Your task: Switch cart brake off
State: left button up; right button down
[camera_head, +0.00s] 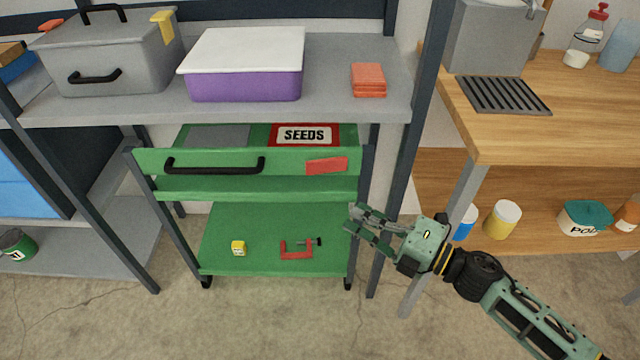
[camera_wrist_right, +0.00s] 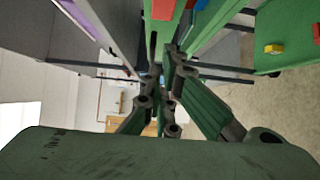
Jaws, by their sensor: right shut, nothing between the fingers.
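The green cart (camera_head: 260,188) stands under the grey shelf. It has a top drawer with a black handle (camera_head: 214,165) and a lower deck. Black feet or casters show at its front corners, left (camera_head: 206,282) and right (camera_head: 348,284); I cannot make out a brake lever on them. A red plate (camera_head: 326,165) is on the drawer front at the right. My right gripper (camera_head: 352,218) is shut and empty, beside the cart's front right post, above the lower deck's height. The right wrist view shows its fingers (camera_wrist_right: 168,62) close to green cart parts. My left gripper is not in view.
A red clamp (camera_head: 297,249) and a yellow block (camera_head: 239,248) lie on the lower deck. A dark shelf post (camera_head: 400,190) and a wooden workbench (camera_head: 560,120) stand at the right. The concrete floor (camera_head: 270,320) in front of the cart is clear.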

aim_at(327, 166)
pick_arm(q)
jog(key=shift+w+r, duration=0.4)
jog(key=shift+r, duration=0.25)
pick_arm(e)
jog(key=w+d+x, duration=0.1)
jog(key=w+x, duration=0.1)
jog(key=x, duration=1)
jog(key=shift+w, duration=0.3)
jog(key=shift+d, duration=0.1)
